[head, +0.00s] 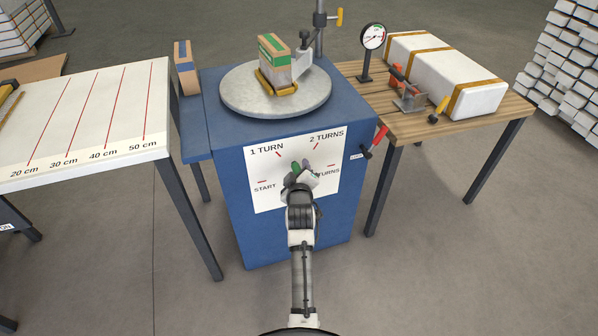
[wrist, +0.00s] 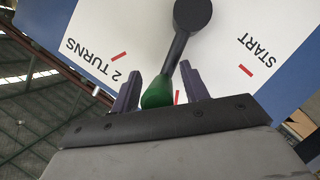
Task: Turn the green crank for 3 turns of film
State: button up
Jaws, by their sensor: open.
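The green crank handle (wrist: 158,92) sits at the end of a dark arm (wrist: 178,52) that turns on a round hub on the white dial plate (head: 265,201). In the wrist view the handle stands between my gripper's (wrist: 157,76) two fingers, with gaps visible beside it. The fingers are open around it. The crank points near the unlabelled-looking red mark between START and 2 TURNS, a little toward 2 TURNS. In the head view my gripper (head: 300,174) covers the dial's middle and part of the 3 TURNS label.
The dial is on a blue cabinet (head: 232,208). A turntable (head: 240,95) on top carries a brown box (head: 271,53). A marked white table (head: 110,125) stands left; a wooden bench (head: 470,118) with a gauge (head: 373,37) and white package (head: 440,75) stands right. A red-handled lever (head: 380,136) projects from the cabinet's right side.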

grip_shut()
jog(key=shift+w+d+r, duration=0.1)
jog(key=shift+d+r, duration=0.1)
jog(key=shift+d, duration=0.1)
dwell(0.5)
jog(key=w+d+f+m+g+y+b, duration=0.2)
jog(key=d+f+m+y+b, duration=0.2)
jog(key=d+m+y, duration=0.2)
jog(key=shift+w+d+f+m+g+b, duration=0.2)
jog(key=shift+w+d+m+g+b, duration=0.15)
jog(key=shift+d+m, duration=1.35)
jog(key=shift+w+a+m, duration=0.1)
jog(key=shift+a+m, duration=0.3)
jog(key=shift+m, duration=0.1)
